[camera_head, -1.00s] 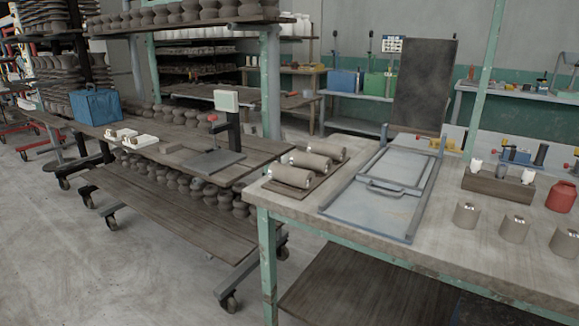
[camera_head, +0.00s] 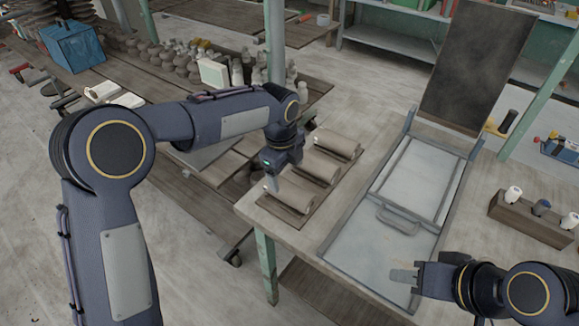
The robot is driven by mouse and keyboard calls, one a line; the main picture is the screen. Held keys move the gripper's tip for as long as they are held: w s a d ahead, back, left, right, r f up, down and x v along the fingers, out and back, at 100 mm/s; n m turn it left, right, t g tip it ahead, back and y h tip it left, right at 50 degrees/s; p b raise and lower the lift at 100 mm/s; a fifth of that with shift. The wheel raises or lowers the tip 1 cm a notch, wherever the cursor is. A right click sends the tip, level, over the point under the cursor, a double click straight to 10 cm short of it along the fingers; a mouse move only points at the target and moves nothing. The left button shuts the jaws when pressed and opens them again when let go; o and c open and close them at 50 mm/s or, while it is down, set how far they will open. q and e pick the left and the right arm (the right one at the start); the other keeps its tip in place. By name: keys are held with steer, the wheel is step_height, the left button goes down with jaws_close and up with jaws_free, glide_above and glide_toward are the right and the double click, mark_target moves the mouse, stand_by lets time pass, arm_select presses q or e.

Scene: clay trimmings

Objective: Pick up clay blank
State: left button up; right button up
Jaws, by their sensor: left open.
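Three grey-brown cylindrical clay blanks lie side by side on a dark board (camera_head: 272,208) at the table's left corner: the front blank (camera_head: 292,197), the middle blank (camera_head: 317,168) and the far blank (camera_head: 338,143). My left gripper (camera_head: 271,183) points down at the left end of the front blank. It is open, and its fingers partly overlap that end; contact cannot be told. My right gripper (camera_head: 404,277) is over the near right part of the table, by the metal frame's edge. Its fingers point left and look empty; their gap cannot be made out.
A grey metal frame with a handle (camera_head: 398,219) lies right of the blanks. A dark upright panel (camera_head: 474,68) stands behind it. A wooden block with small bottles (camera_head: 530,219) is at the right. A cart with clay pots and a white-faced device (camera_head: 213,74) stands at the left.

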mark_target(289, 186)
arm_select(q)
steer(key=f, duration=0.5)
steer(key=f+p, duration=0.1)
steer(key=f, duration=0.1)
steer(key=shift+w+d+f, duration=0.15)
steer(key=shift+d+f, duration=0.2)
steer(key=shift+d, duration=0.05)
steer(key=c, duration=1.3)
steer(key=shift+r, duration=0.1)
steer(key=shift+c, duration=0.9)
steer(key=shift+r, duration=0.1)
